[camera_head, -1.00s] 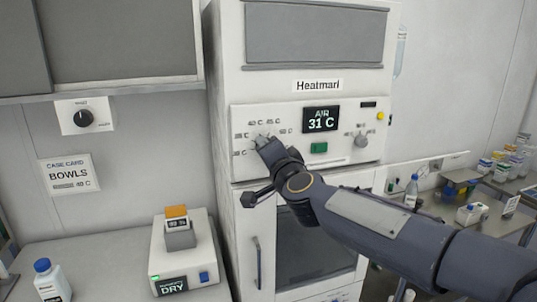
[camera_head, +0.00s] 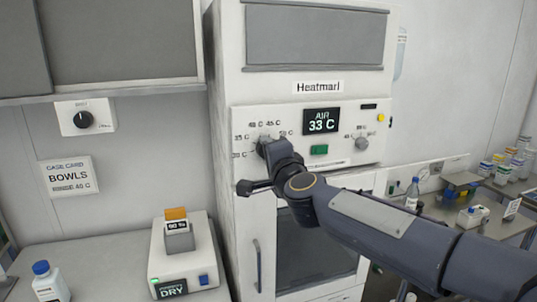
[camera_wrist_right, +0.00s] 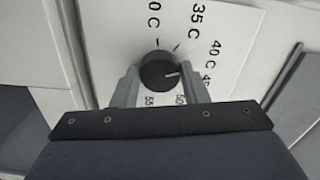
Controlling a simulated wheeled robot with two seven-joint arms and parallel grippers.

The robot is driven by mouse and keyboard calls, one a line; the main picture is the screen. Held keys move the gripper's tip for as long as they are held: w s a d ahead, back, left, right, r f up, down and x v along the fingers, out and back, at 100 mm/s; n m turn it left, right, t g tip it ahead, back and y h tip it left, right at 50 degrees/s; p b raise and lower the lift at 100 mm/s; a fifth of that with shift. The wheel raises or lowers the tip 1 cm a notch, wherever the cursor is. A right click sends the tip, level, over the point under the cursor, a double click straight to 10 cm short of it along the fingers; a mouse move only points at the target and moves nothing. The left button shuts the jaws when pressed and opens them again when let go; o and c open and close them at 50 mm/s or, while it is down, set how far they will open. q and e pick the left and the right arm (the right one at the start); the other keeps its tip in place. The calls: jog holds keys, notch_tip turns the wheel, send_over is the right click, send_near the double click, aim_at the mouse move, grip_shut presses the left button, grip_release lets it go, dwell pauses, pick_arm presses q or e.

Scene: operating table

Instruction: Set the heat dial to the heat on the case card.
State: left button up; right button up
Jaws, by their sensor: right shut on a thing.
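The case card (camera_head: 68,177) on the left wall reads "BOWLS" with a small line that looks like 40 C. The heat dial is a dark round knob (camera_wrist_right: 158,72) on the cabinet's white panel, ringed by labels including 35 C, 40 C and 45. Its pale pointer mark points right, roughly between 40 C and 45; I cannot tell exactly. My right gripper (camera_wrist_right: 160,84) is shut on the dial, one finger on each side. In the head view my right gripper (camera_head: 264,148) hides most of the dial. My left gripper is not in view.
The cabinet display (camera_head: 321,120) reads AIR 33 C. A green button (camera_head: 319,150) and another knob (camera_head: 361,142) sit right of the dial. Another wall dial (camera_head: 84,119) is at left. A white device marked DRY (camera_head: 183,260) and a bottle (camera_head: 50,282) stand on the left counter.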

jog(key=o, duration=1)
jog(key=b+v, duration=0.1)
jog(key=v, duration=0.7)
jog(key=shift+w, duration=0.1)
jog(key=s+d+f+n+g, duration=0.3)
jog(key=s+d+f, duration=0.3)
jog(key=s+f, duration=0.3)
jog(key=s+d+f+n+g+h, duration=0.1)
jog(key=s+d+f+n+g, duration=0.3)
jog(key=s+f, duration=0.5)
jog(key=s+d+f+n+g, duration=0.3)
jog(key=s+d+f+g, duration=0.1)
jog(key=s+d+f, duration=0.4)
jog(key=shift+s+f+n+g+h, duration=0.15)
jog(key=shift+s+f, duration=0.2)
jog(key=shift+s, duration=0.45)
jog(key=shift+s+f+n+g+h, duration=0.1)
jog(key=shift+s+f, duration=0.25)
jog(key=shift+s, duration=0.4)
jog(key=shift+s+f+n+g+h, duration=0.15)
jog(key=shift+s+f, duration=0.15)
jog(key=shift+s, duration=0.5)
